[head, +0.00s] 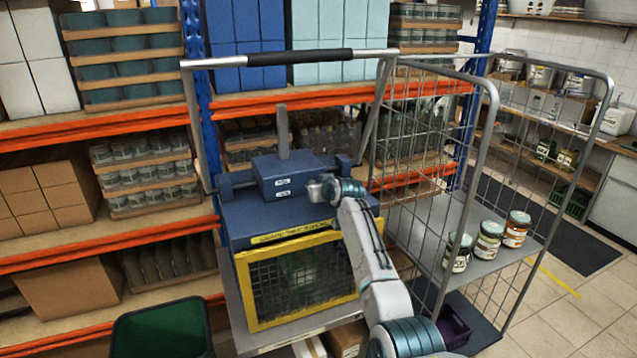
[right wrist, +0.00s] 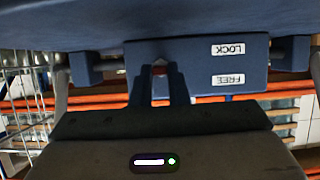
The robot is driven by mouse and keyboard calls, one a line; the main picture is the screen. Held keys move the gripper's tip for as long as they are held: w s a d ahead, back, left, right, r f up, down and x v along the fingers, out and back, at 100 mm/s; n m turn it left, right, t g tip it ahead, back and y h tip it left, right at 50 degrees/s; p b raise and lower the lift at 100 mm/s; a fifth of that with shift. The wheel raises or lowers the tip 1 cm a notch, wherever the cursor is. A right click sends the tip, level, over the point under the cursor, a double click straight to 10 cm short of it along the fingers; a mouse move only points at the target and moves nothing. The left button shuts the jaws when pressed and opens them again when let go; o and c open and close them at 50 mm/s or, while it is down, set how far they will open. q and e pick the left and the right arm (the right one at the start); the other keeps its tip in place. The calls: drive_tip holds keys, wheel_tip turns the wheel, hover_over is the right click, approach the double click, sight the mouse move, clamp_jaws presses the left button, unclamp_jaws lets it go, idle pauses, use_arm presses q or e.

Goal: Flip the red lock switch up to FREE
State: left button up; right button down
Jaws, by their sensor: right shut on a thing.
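The red lock switch (right wrist: 159,69) shows only as a small red piece between the fingertips of my right gripper (right wrist: 160,80) in the right wrist view. The fingers are shut on it and hide most of it. The LOCK label (right wrist: 233,50) and the FREE label (right wrist: 228,80) appear upside down beside it, on the blue housing (right wrist: 195,60). I cannot tell which label the switch points to. In the head view my right gripper (head: 322,190) is at the right part of the blue housing (head: 283,168); the switch is hidden there. My left gripper is not in view.
The blue housing sits on a blue case with a yellow-framed mesh front (head: 250,290). A wire trolley (head: 395,215) with several jars (head: 489,240) stands to the right. Orange-beamed shelves (head: 100,240) are behind and left. A green bin (head: 165,330) stands at the lower left.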

drive_tip(key=shift+w+a+r+g+h, duration=0.1)
drive_tip(key=shift+r+g+h, duration=0.2)
drive_tip(key=shift+g, duration=0.4)
drive_tip(key=shift+w+r+g+h, duration=0.15)
drive_tip(key=shift+r+g, duration=0.15)
drive_tip(key=shift+g, duration=0.4)
drive_tip(key=shift+w+a+r+g+h, duration=0.1)
drive_tip(key=shift+r+g+h, duration=0.2)
drive_tip(key=shift+g, duration=0.4)
drive_tip(key=c, duration=1.4)
unclamp_jaws()
drive_tip(key=shift+w, duration=0.1)
drive_tip(key=shift+r, duration=0.1)
drive_tip(key=shift+r, duration=0.1)
drive_tip(key=b+v, duration=0.5)
drive_tip(key=v, duration=0.5)
drive_tip(key=shift+d+r, duration=0.15)
drive_tip(key=shift+r, duration=0.15)
drive_tip(key=shift+f, duration=0.1)
